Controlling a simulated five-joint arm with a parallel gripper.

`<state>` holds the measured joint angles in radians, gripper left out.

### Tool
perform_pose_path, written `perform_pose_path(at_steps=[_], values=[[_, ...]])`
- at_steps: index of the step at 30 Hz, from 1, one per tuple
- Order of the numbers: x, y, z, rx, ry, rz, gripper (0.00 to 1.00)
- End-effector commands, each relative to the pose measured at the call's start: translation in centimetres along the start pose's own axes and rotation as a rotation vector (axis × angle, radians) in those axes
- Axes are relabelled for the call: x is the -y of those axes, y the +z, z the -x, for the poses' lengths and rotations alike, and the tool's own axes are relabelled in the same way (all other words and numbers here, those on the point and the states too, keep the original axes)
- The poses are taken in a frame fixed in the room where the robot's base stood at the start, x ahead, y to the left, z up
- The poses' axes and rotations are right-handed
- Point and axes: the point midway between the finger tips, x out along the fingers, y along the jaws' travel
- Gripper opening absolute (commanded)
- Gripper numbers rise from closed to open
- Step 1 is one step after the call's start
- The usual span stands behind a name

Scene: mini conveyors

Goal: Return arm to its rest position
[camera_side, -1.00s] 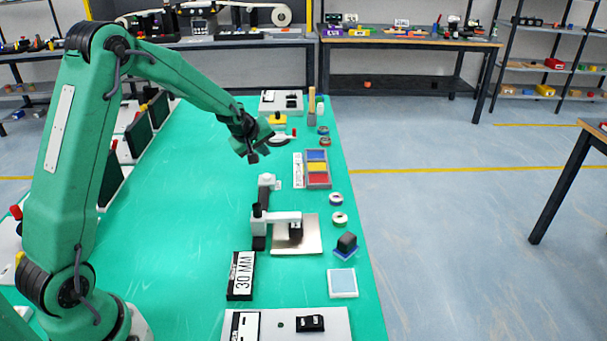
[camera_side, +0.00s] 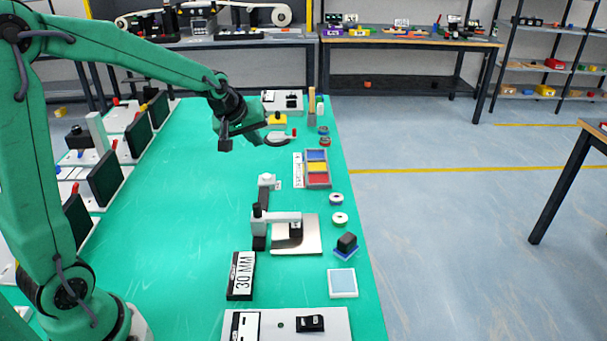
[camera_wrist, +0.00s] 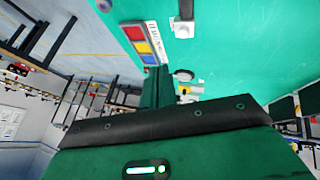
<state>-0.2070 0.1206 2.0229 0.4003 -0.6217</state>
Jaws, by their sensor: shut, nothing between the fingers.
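My gripper (camera_side: 236,139) hangs in the air above the far half of the green table (camera_side: 190,200), at the end of my green arm. It is shut and holds nothing. In the wrist view my gripper (camera_wrist: 165,85) points past the table's edge, and its green fingers show end-on beyond a black bar. No object is in contact with it.
A tray with blue, yellow and red sections (camera_side: 317,168) lies near the right edge, and it also shows in the wrist view (camera_wrist: 137,40). The table's middle is clear.

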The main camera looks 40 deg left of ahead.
Motion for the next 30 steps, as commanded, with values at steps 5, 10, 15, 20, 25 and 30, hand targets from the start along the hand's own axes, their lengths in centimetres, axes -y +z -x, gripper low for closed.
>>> perform_pose_path(at_steps=[5,10,15,20,25,30], values=[[-0.1,2.4,4.3,0.019,0.01,-0.12,0.0],[0.3,4.9,7.8,0.041,0.016,-0.235,0.0],[1.2,7.5,11.0,0.062,0.025,-0.35,0.0],[2.2,10.1,13.6,0.079,0.036,-0.459,0.0],[3.7,12.8,16.0,0.098,0.048,-0.575,0.0],[5.4,15.5,17.8,0.116,0.06,-0.684,0.0]])
